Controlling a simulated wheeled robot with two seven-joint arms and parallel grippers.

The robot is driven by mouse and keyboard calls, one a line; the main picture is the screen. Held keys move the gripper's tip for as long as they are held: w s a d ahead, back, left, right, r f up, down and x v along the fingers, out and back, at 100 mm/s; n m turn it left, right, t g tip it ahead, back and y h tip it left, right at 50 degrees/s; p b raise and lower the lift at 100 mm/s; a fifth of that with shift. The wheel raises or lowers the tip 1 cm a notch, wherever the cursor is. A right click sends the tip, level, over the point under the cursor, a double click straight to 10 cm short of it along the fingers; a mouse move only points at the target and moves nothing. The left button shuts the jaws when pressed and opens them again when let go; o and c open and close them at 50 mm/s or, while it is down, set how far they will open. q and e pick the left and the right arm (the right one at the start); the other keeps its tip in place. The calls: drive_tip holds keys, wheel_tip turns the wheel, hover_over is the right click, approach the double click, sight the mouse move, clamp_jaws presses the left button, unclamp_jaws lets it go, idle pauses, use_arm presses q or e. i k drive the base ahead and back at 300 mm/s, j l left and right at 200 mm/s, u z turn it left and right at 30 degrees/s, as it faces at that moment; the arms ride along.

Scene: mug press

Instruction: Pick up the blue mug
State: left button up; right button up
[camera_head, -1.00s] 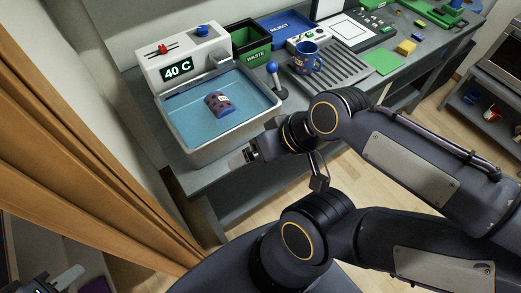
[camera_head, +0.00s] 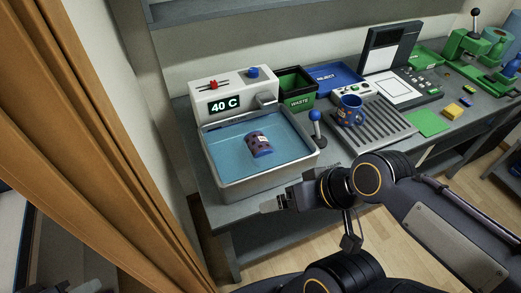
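A blue mug (camera_head: 350,110) with small orange marks stands upright on the grey ribbed drain tray (camera_head: 385,138) at the middle right. A second mug-shaped piece (camera_head: 258,144), blue and dark with a patterned wrap, lies tilted in the water bath (camera_head: 222,183). My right gripper (camera_head: 270,206) is in front of the bath's lower right corner, apart from both mugs. It holds nothing that I can see; its finger gap does not show. Only a small part of my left gripper (camera_head: 82,287) shows at the bottom left edge, and its opening is cut off.
A blue-knobbed lever (camera_head: 315,117) stands between bath and drain tray. Behind are a green WASTE bin (camera_head: 298,88), a blue REJECT tray (camera_head: 336,78) and a white-and-grey press-like panel (camera_head: 395,85). A green mat (camera_head: 428,123) lies right. An orange curtain (camera_head: 100,150) hangs left.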

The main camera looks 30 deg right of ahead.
sight(258, 145)
drive_tip(key=l+u, duration=0.45)
drive_tip(key=l, duration=0.85)
